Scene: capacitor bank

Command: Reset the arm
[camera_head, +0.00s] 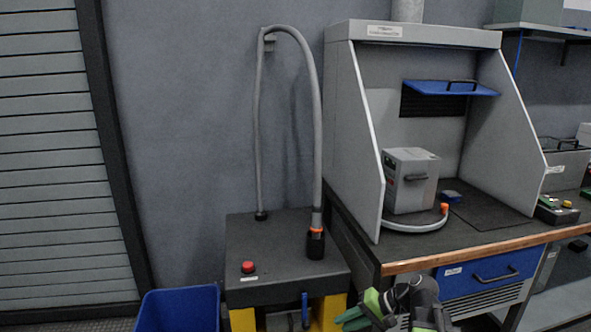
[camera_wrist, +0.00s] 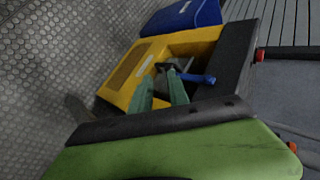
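My gripper (camera_head: 358,313) shows at the bottom of the head view, in front of the workbench and to the right of the yellow-and-black stand. It has green fingers and a dark grey wrist. In the wrist view the two green fingers of my gripper (camera_wrist: 161,82) are apart with nothing held between them. Beyond them, the side of the yellow stand (camera_wrist: 184,46) shows with a blue lever handle (camera_wrist: 197,78). The gap between the fingertips and the stand is hard to judge.
The stand's black top (camera_head: 285,232) bears a red button (camera_head: 248,267) and a grey hose (camera_head: 317,130). A blue bin (camera_head: 180,310) stands left of it. The wood-edged bench (camera_head: 480,257) carries a grey hood (camera_head: 345,130) with a grey box (camera_head: 408,180) inside.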

